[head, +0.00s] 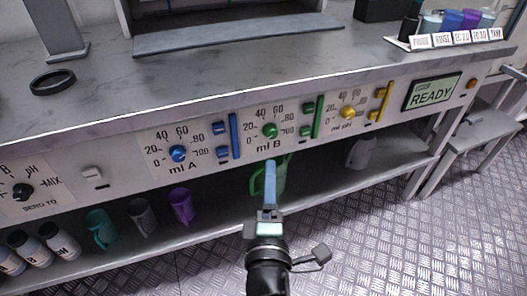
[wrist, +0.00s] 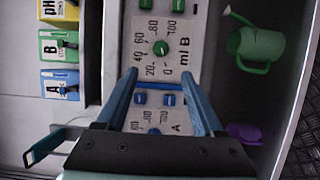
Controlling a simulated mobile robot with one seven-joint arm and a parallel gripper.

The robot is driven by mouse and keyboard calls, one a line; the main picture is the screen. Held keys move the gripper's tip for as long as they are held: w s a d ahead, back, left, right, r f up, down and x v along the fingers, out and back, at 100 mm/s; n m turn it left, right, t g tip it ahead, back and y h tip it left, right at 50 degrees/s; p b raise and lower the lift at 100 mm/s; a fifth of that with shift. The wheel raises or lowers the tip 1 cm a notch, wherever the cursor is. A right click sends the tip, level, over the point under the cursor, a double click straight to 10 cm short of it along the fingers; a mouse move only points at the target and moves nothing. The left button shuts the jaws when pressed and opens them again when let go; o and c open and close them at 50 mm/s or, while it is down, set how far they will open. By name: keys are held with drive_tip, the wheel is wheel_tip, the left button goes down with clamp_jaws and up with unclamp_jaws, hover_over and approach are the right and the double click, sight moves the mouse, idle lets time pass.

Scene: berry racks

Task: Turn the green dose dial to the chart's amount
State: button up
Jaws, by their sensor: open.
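The green dose dial (head: 270,131) sits on the white "ml B" scale plate (head: 251,127) in the sloped panel, between the blue and yellow dials. In the wrist view the green dial (wrist: 161,48) lies just beyond my fingertips, roughly centred between them. My gripper (head: 270,163) is open and empty, its blue fingers (wrist: 160,75) apart and not visibly touching the dial. The scale numbers run around the dial, but its pointer is too small to read. I cannot make out a chart in either view.
The blue dial (head: 178,153) and yellow dial (head: 347,112) flank the green one, with coloured buttons and upright bars beside them. A "READY" screen (head: 432,92) is at the right. A green watering can (wrist: 258,47) stands on the shelf below. Yellow, green and blue labelled units show left.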

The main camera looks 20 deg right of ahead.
sight(272, 135)
drive_tip(key=p+x, duration=0.3)
drive_tip(key=x, duration=0.7)
drive_tip(key=shift+w+d+f, duration=0.15)
drive_tip(key=shift+w+d, duration=0.15)
drive_tip(key=shift+d, duration=0.05)
drive_tip(key=shift+x, duration=1.05)
drive_tip(key=shift+a, duration=0.1)
clamp_jaws()
